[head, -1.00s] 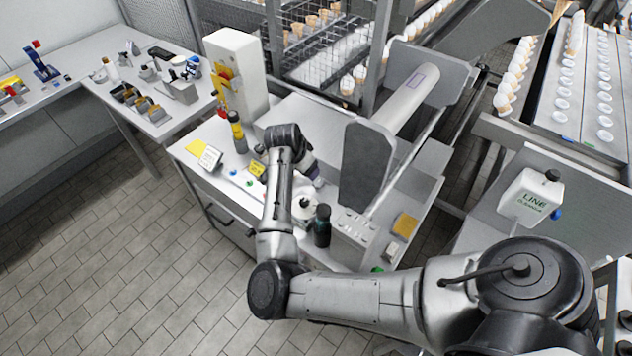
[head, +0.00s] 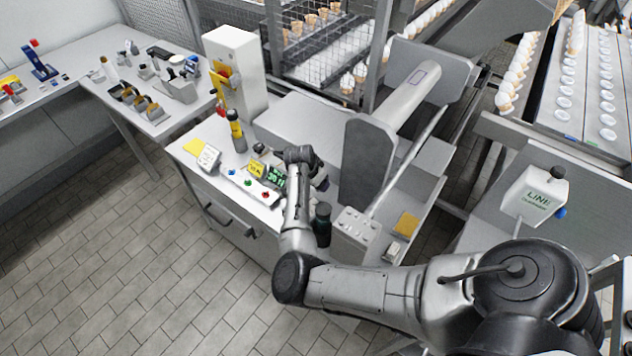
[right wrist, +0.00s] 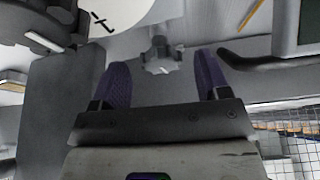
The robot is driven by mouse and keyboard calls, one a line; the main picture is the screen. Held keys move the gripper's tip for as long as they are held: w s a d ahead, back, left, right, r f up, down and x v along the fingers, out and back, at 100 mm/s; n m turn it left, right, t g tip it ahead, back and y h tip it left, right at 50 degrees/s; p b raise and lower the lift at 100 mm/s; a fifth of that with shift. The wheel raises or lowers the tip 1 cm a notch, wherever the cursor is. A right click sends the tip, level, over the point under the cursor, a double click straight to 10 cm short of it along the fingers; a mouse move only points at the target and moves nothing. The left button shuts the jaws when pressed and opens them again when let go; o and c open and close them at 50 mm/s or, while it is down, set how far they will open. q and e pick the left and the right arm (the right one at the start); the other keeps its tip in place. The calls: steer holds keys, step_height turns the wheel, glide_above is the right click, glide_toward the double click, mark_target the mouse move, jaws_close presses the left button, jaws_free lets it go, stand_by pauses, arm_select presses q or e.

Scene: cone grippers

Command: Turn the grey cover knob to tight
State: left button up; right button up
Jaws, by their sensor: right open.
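I cannot tell how far beyond the fingertips the knob is. In the head view my right gripper (head: 320,181) is over the bench beside the grey machine, and the arm hides the knob. My left gripper is not in view.
A white disc (right wrist: 112,12) with black marks is at the upper left of the wrist view. In the head view, a green display (head: 273,178), a button panel (head: 248,184), a dark bottle (head: 322,225) and the grey machine (head: 366,165) stand close around my right arm.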

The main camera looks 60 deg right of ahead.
steer(key=shift+d+f, duration=0.15)
steer(key=shift+f, duration=0.25)
steer(key=shift+c, duration=0.3)
steer(key=c, duration=0.9)
steer(key=shift+o, duration=0.2)
steer(key=shift+m+g, duration=0.3)
steer(key=shift+m, duration=0.5)
steer(key=o, duration=0.9)
steer(key=shift+w+r, duration=0.1)
steer(key=shift+r, duration=0.05)
steer(key=shift+p+v, duration=0.85)
steer(key=shift+v, duration=5.95)
